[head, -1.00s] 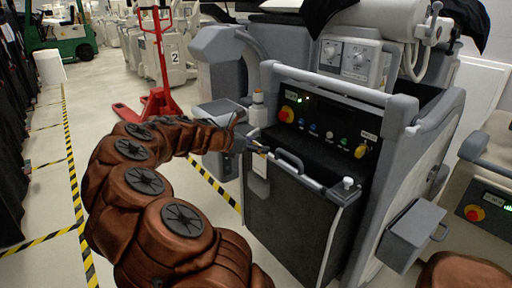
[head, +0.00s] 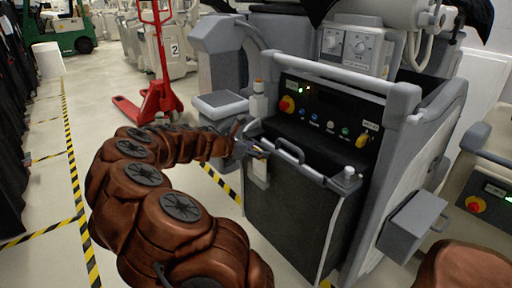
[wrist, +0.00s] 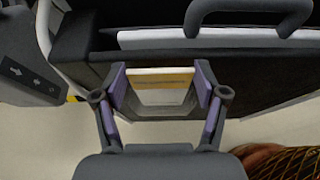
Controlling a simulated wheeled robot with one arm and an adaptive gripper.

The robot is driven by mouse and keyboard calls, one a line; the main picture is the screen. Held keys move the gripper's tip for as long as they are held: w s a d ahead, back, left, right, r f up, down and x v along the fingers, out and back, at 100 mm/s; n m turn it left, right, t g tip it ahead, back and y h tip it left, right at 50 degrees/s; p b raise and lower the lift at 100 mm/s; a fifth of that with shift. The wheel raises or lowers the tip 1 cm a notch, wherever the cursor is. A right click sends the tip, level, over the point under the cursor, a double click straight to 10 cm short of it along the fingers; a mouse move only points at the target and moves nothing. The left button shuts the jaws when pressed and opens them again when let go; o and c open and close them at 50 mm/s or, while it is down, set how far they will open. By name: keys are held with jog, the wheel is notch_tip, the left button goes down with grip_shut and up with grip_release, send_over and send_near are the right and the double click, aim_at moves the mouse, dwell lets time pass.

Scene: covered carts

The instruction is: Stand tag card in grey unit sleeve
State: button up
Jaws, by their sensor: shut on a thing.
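The grey unit (head: 400,180) stands right of centre in the head view, with a dark front panel (head: 285,215). A pale sleeve-like piece (head: 258,173) shows at the panel's upper left corner. My gripper (head: 254,149) is at that corner, just above the pale piece. In the wrist view my gripper (wrist: 160,88) has its purple pads shut on the sides of the tag card (wrist: 160,84), which is pale with a yellow band near its top edge. A grey-edged frame shows around the card's lower part. I cannot tell whether the card is inside the sleeve or in front of it.
A grey handle (head: 290,151) is right of my gripper. A bottle-like object (head: 258,98) stands behind it, beside a grey side shelf (head: 220,104). A red pallet jack (head: 155,95) is at the back left. The striped floor at left is open.

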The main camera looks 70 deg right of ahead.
jog(key=shift+f, duration=0.1)
jog(key=o, duration=1.1)
jog(key=v, duration=1.2)
jog(key=shift+w, duration=0.1)
dwell(0.3)
